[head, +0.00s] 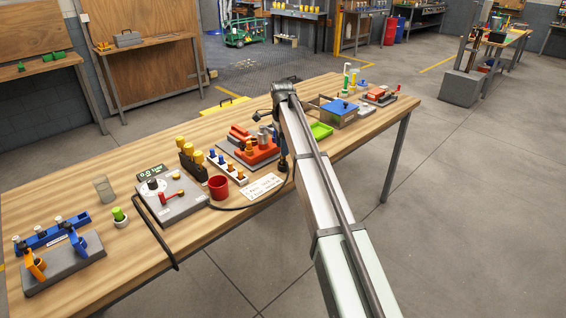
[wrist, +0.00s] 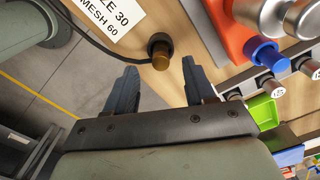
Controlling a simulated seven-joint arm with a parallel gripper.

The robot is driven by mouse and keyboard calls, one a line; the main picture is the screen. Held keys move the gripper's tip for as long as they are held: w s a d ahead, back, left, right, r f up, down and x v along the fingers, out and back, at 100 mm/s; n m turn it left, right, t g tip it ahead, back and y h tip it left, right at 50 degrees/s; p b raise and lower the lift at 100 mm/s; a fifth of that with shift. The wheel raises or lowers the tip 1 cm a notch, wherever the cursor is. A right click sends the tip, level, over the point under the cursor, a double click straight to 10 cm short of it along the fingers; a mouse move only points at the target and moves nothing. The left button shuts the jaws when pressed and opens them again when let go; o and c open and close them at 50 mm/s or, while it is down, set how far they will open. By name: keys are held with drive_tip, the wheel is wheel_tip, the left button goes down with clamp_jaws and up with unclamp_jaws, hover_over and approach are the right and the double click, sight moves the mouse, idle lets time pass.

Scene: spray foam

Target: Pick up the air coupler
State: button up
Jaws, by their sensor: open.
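A dark fitting with a brass-coloured end, which looks like the air coupler (wrist: 159,50), sits at the end of a black hose near the table edge in the wrist view. My gripper (wrist: 157,75) is open and empty. Its two fingers point toward the coupler, one on each side in the picture, with the coupler just beyond the fingertips. Contact does not show. In the head view my arm reaches over the table's front edge, and I cannot clearly make out the coupler there.
A white label card (head: 262,186) lies beside the hose. A red-orange fixture (head: 254,152) with metal cylinders stands close by. A red cup (head: 218,187) and a grey control box (head: 172,196) are to the left. A green tray (head: 320,130) and a blue-lidded box (head: 340,109) are to the right.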

sight(283, 161)
drive_tip(key=shift+d+f, duration=0.1)
drive_tip(key=shift+f, duration=2.7)
drive_tip(key=shift+c, duration=0.2)
clamp_jaws()
